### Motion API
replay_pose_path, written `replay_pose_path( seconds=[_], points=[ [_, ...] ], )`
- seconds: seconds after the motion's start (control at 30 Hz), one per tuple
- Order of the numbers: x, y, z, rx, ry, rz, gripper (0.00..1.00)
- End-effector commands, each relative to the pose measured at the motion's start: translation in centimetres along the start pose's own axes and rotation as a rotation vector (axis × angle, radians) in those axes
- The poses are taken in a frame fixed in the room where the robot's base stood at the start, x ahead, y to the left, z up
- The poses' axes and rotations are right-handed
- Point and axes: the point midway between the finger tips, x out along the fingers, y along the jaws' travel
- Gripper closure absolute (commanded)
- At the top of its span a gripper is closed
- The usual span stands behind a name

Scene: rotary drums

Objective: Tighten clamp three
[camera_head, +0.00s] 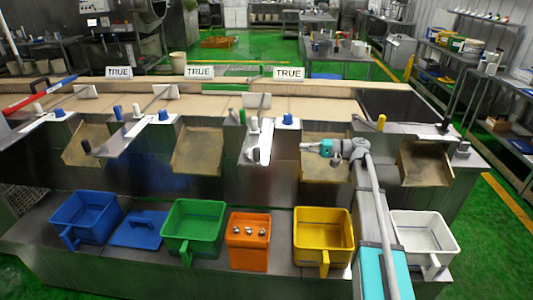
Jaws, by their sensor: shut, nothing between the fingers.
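Three blue knobs on light bases stand along the machine's front ledge: a left one (59,112), a middle one (163,115) and a right one (288,119). No number shows on them, so I cannot tell which part is clamp three. White "TRUE" signs stand behind: left (119,72), middle (199,72) and right (289,73). My gripper (304,147) points left, below and slightly right of the right blue knob in the picture. It is shut and empty, and looks apart from the knob. Its fingertips are small and hard to make out.
A green peg (242,117), yellow peg (381,122) and black knob (463,147) also stand on the ledge. Blue (112,203), green (222,211), yellow (348,215) and white (396,217) bins and an orange box (248,226) line the lower shelf.

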Motion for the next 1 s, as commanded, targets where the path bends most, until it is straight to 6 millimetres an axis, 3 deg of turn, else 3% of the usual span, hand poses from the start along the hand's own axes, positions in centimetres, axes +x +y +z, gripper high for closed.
replay_pose_path(
  seconds=[0.47, 1.0],
  points=[
    [1.0, 0.0, 0.0, 0.000, 0.000, 0.002, 1.00],
    [8.2, 0.0, 0.0, 0.000, 0.000, 0.003, 1.00]
  ],
)
